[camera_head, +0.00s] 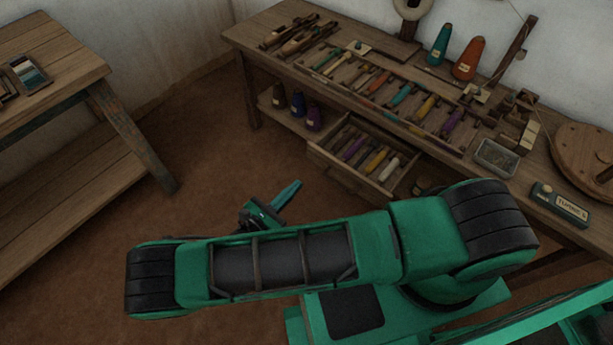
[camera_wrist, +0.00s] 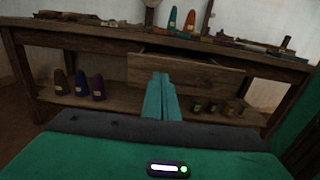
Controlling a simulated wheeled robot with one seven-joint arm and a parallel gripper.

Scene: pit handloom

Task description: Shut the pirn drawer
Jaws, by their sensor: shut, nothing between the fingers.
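The pirn drawer (camera_head: 345,185) is pulled out from under the long wooden bench. Several coloured pirns (camera_head: 378,160) lie inside it. In the wrist view the drawer's front panel (camera_wrist: 200,76) faces me below the bench top. My gripper (camera_head: 289,190) is shut and empty, in front of the drawer and to its left in the head view. In the wrist view my gripper's fingertips (camera_wrist: 161,77) point toward the drawer front and overlap its lower left part. I cannot tell whether they touch in that view; in the head view they look apart.
The bench top (camera_head: 262,36) carries rows of pirns, cones, a metal tin (camera_head: 495,157) and a round wooden disc (camera_head: 585,155). Dark cones (camera_head: 297,103) stand on the lower shelf left of the drawer. Another table (camera_head: 60,70) stands left. Brown floor between is clear.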

